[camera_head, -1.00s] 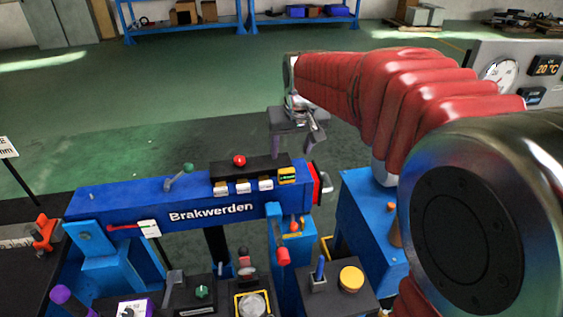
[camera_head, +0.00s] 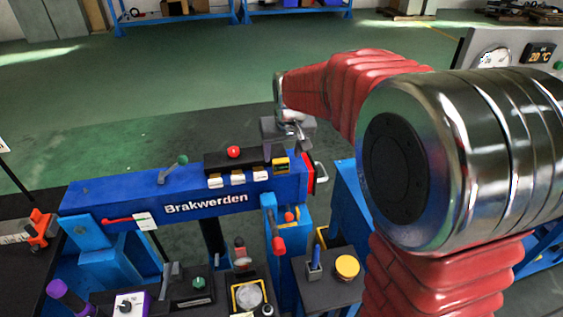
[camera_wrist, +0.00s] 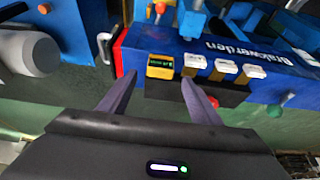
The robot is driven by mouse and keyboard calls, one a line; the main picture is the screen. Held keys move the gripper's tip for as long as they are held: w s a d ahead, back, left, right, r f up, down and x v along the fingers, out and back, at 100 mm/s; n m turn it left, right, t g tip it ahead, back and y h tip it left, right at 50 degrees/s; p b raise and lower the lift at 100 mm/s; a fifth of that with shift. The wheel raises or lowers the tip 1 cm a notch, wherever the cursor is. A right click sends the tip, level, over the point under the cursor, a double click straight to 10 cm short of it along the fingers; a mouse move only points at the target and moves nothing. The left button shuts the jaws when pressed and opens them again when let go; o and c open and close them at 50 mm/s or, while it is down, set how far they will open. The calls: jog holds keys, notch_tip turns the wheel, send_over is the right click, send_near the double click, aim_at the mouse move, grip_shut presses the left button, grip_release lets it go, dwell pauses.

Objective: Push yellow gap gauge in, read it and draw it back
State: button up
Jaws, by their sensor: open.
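The yellow gap gauge (camera_head: 281,164) is a small yellow block with a dark display. It sits at the right end of a row on the blue Brakwerden beam (camera_head: 185,190). In the wrist view the gauge (camera_wrist: 160,66) shows green marks on its display, too small to read. My gripper (camera_head: 289,143) is just behind the gauge in the head view, its fingertips mostly hidden there. In the wrist view my gripper (camera_wrist: 158,80) is open and empty. Its two fingers point toward the gauge, one on either side of it, with no visible contact.
Three white-topped blocks (camera_wrist: 226,68) stand beside the gauge. A red knob (camera_head: 233,152) sits on the black housing behind them, and a green-tipped lever (camera_head: 182,160) stands farther left. A red end plate and metal handle (camera_head: 320,172) are at the beam's right end.

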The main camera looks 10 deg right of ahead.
aim_at(281, 161)
jog(key=x, duration=0.6)
jog(key=shift+w+f, duration=0.15)
jog(key=shift+f, duration=0.05)
